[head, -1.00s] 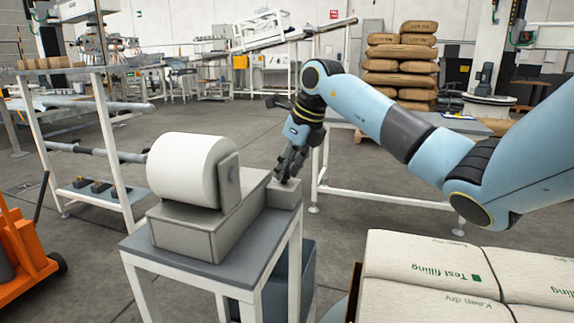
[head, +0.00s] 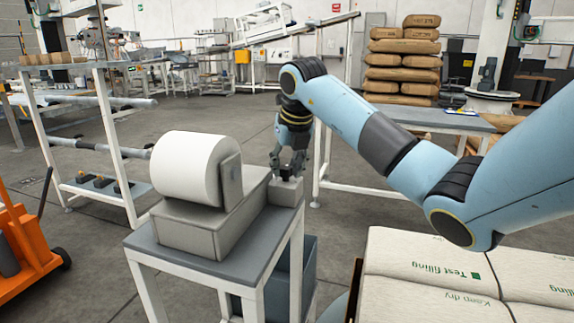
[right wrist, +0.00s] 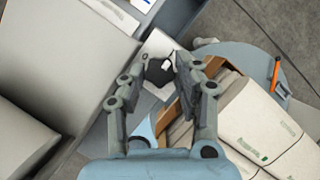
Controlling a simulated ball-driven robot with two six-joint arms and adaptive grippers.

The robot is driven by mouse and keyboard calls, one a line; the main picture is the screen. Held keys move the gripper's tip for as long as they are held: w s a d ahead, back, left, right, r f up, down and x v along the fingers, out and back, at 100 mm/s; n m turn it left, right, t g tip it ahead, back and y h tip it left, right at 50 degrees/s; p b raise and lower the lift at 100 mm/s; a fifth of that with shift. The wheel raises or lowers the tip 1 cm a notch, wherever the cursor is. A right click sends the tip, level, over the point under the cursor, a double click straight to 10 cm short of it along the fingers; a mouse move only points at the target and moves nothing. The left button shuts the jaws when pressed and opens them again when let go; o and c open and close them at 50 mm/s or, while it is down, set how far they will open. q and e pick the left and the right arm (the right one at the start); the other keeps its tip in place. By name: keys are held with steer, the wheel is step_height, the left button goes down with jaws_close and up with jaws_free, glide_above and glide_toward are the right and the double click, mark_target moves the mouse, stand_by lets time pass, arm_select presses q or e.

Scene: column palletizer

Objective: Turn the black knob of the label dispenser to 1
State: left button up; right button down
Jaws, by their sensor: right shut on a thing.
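The label dispenser (head: 190,232) is a grey box with a large white roll (head: 186,168), standing on a small grey-topped table. My right gripper (head: 288,176) points down at the dispenser's low right end. In the right wrist view the black knob (right wrist: 160,71) sits on a light grey face, between the fingertips of my right gripper (right wrist: 162,67). A small white mark shows on the knob. The gripper is shut on the knob. In the head view the gripper hides the knob, and no scale numbers can be read. My left gripper is out of view.
White sacks (head: 420,272) lie stacked close at the front right. An orange cart (head: 25,250) stands at the left. A shelf rack (head: 108,150) with rollers is behind the dispenser. A grey table (head: 430,119) stands behind my right arm.

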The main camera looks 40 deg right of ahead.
stand_by(0.4)
steer(key=c, duration=1)
jaws_free()
steer(key=shift+o, duration=0.2)
